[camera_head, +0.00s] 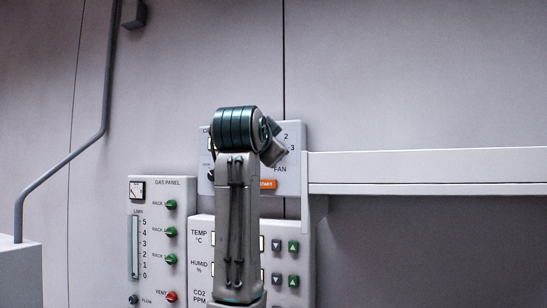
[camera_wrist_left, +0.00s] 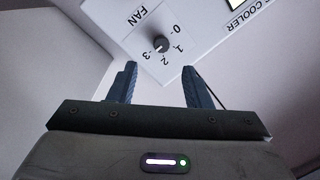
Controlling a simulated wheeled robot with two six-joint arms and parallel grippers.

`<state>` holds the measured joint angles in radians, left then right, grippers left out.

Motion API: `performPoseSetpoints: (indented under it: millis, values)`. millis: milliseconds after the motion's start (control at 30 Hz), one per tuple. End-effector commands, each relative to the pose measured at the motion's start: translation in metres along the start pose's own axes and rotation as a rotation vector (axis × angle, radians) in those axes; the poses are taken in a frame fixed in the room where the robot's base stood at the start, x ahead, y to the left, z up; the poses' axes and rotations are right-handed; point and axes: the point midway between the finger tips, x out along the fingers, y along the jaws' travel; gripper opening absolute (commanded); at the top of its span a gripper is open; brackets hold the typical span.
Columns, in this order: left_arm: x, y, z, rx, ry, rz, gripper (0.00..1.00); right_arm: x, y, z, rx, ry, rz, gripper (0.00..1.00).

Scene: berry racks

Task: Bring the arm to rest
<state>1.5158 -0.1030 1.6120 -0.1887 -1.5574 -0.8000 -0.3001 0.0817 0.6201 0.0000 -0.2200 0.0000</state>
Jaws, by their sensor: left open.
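My left arm (camera_head: 237,215) rises in front of the wall panels in the head view, bent at a dark ribbed joint. Its gripper cannot be made out there. In the left wrist view my left gripper (camera_wrist_left: 160,70) has its two dark fingers apart, with nothing between them. The fingers look clear of the knob. My right gripper is in neither view.
A gas panel (camera_head: 158,183) with green knobs and a red one is left of the arm. A control panel (camera_head: 303,233) with buttons is behind it. A white beam (camera_head: 430,170) extends right. A grey pipe (camera_head: 108,75) runs down the left wall.

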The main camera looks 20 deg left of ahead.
Motion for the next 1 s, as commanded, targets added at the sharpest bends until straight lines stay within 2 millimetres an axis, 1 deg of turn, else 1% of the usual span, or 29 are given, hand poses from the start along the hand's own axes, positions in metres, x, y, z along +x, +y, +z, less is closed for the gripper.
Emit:
performPoseSetpoints:
  millis: [33, 100, 200, 667, 733, 767, 867, 967, 1000]
  values:
    - [-0.007, 0.002, 0.001, -0.001, 0.002, -0.001, 0.45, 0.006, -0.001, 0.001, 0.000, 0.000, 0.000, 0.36]
    - [-0.013, 0.001, 0.001, 0.000, 0.002, -0.001, 0.45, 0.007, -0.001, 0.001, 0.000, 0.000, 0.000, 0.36]
    - [-0.017, 0.001, 0.000, 0.000, 0.000, 0.001, 0.45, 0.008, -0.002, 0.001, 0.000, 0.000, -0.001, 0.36]
    - [-0.017, 0.000, 0.000, 0.000, -0.001, 0.001, 0.45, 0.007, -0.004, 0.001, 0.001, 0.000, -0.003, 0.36]
    - [-0.016, 0.002, 0.003, -0.002, -0.004, 0.004, 0.45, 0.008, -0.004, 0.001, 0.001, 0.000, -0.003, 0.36]
    - [-0.014, 0.005, 0.006, -0.004, -0.007, 0.007, 0.45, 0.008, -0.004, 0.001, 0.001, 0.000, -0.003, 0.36]
    - [-0.002, 0.024, 0.028, -0.020, -0.031, 0.029, 0.45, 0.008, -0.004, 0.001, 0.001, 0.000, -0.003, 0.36]
    - [0.015, 0.059, 0.068, -0.052, -0.077, 0.067, 0.45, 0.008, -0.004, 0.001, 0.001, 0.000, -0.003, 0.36]
    - [0.022, 0.076, 0.088, -0.069, -0.098, 0.085, 0.45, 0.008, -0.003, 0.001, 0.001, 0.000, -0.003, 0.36]
